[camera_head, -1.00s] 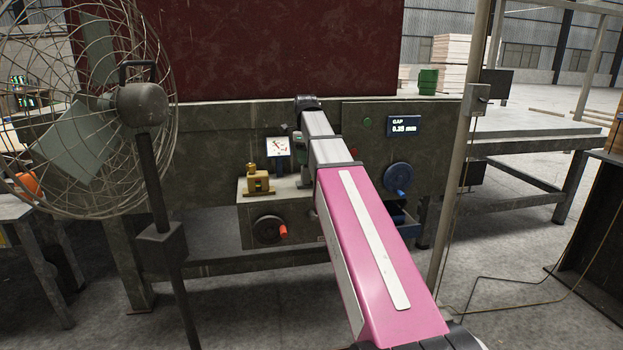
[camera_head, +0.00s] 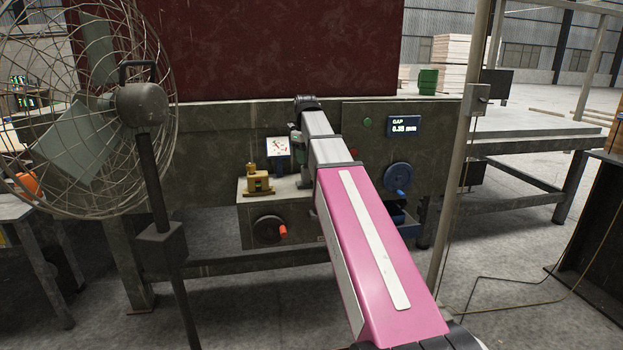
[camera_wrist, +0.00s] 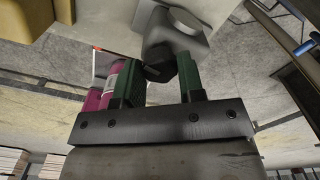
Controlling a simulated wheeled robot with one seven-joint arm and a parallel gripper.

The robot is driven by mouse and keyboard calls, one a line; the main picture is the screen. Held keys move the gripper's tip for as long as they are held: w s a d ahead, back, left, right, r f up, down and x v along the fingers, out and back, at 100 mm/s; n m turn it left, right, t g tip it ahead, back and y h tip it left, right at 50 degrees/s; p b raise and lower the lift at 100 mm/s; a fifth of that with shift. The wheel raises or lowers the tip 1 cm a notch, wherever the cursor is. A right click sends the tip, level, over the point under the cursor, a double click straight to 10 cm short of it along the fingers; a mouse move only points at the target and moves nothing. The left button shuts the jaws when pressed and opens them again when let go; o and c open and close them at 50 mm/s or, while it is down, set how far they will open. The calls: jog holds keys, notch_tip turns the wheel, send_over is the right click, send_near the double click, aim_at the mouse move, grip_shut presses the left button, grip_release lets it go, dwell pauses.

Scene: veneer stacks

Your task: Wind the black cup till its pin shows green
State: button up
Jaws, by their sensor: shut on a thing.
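The black cup (camera_wrist: 158,73) shows in the wrist view as a dark, faceted piece between my green fingers, below a rounded grey body (camera_wrist: 176,40). My gripper (camera_wrist: 163,80) is shut on it. In the head view my gripper (camera_head: 299,150) is mostly hidden by my pink and white arm, beside the small machine on the bench front. The black cup cannot be made out there. I cannot see its pin or the pin's colour in either view.
A brass fitting with a small green mark (camera_head: 258,183) stands left of my gripper. A dial card (camera_head: 278,146) is behind it. A black handwheel with a red handle (camera_head: 268,229) is below, a blue handwheel (camera_head: 398,178) to the right. A caged fan (camera_head: 140,105) stands left, a post (camera_head: 463,130) right.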

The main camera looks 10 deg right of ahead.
jog(key=shift+m, duration=0.9)
jog(key=o, duration=0.6)
jog(key=shift+r, duration=3)
